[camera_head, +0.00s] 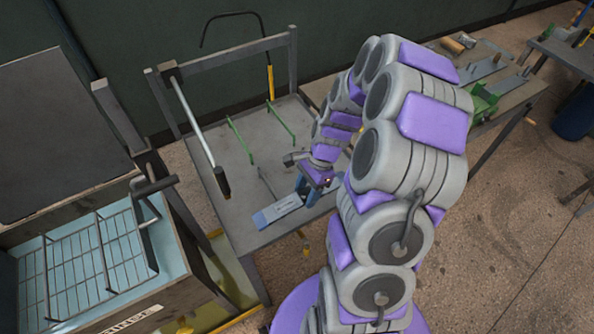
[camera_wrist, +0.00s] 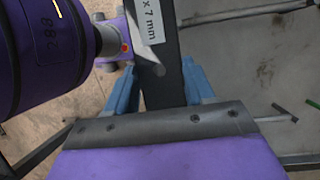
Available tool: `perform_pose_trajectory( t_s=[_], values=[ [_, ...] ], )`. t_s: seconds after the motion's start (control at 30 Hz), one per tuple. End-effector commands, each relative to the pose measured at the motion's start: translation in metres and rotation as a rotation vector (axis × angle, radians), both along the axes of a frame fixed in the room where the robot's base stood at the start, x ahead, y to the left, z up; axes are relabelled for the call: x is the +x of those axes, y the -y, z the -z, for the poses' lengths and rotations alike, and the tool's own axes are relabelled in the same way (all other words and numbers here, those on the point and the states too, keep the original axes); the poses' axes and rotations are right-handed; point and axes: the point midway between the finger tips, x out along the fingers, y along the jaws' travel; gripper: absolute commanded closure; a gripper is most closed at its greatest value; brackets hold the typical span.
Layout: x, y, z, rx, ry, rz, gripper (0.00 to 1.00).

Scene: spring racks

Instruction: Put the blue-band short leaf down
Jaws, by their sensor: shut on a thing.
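My gripper (camera_head: 308,192) is low over the front part of the grey table (camera_head: 240,240). Its blue fingers are shut on a flat dark leaf (camera_wrist: 168,65) in the wrist view. A white label ending in "x 7 mm" is on this leaf. In the head view the leaf (camera_head: 280,209) reaches left from my fingers, with a pale face and a blue band at its left end. It lies about level, close to the tabletop near the front edge. I cannot tell whether it touches the table.
Two green rods (camera_head: 241,139) and a thin dark rod stand on the table. A blue tank with a wire rack (camera_head: 90,262) is at left. Another bench (camera_head: 505,87) with green tooling is at right. The table's middle is clear.

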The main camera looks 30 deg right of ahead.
Motion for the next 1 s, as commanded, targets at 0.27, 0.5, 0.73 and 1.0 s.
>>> perform_pose_trajectory(
  t_s=[0.27,0.5,0.73,1.0],
  values=[
    [0.046,0.012,0.005,-0.003,0.003,0.000,1.00],
    [0.082,0.022,0.009,-0.003,0.004,0.001,1.00],
    [0.105,0.030,0.010,-0.001,0.004,0.001,1.00],
    [0.108,0.031,0.017,0.001,0.000,0.000,1.00]
  ],
)
